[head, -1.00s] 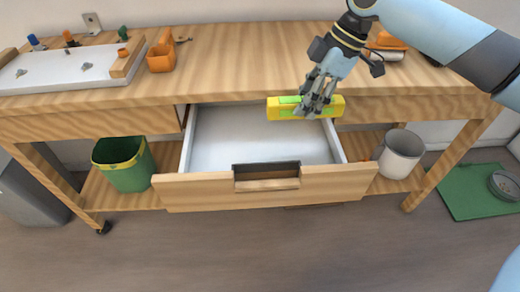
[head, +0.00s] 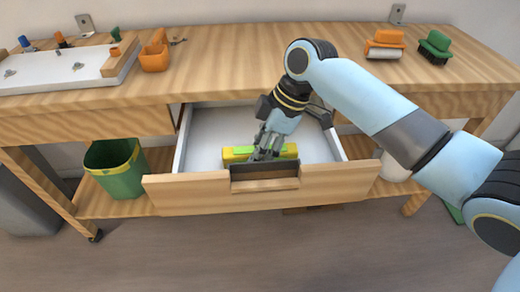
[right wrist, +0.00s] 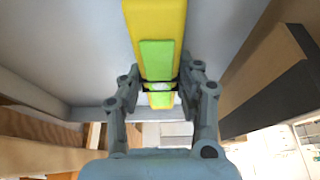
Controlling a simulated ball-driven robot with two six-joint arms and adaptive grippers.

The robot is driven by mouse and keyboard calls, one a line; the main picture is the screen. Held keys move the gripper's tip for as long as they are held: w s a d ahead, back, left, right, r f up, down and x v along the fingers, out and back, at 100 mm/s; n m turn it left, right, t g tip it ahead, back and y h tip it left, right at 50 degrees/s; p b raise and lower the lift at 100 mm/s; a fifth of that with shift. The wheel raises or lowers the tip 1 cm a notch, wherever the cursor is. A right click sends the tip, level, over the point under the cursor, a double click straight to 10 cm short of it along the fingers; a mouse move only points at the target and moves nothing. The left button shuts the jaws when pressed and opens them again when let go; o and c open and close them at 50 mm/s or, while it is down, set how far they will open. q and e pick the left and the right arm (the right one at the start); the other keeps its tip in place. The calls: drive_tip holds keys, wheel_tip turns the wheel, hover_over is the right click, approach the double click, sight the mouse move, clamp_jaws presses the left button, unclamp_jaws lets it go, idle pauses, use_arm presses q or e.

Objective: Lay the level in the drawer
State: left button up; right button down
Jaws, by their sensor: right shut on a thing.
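The yellow level (head: 234,154) with green patches is in the head view, inside the outline of the open drawer (head: 205,140), close behind the drawer front. My right gripper (head: 268,150) is shut on the level near its middle. In the right wrist view the level (right wrist: 157,20) runs up between the fingers (right wrist: 160,95). The level's lower edge is hidden by the drawer front, so I cannot tell whether it touches the drawer floor. The drawer's white inside looks otherwise empty. My left gripper is not in view.
The drawer front (head: 190,195) has a dark recessed handle (head: 265,172). The wooden bench top (head: 220,75) overhangs the drawer's back. An orange holder (head: 154,58), an orange brush (head: 385,42) and a green brush (head: 435,46) stand on top. A green bin (head: 117,170) is below left.

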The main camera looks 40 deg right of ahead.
drive_tip(key=c, duration=0.9)
unclamp_jaws()
drive_tip(key=p+v, duration=0.3)
drive_tip(key=v, duration=0.9)
drive_tip(key=shift+s, duration=0.1)
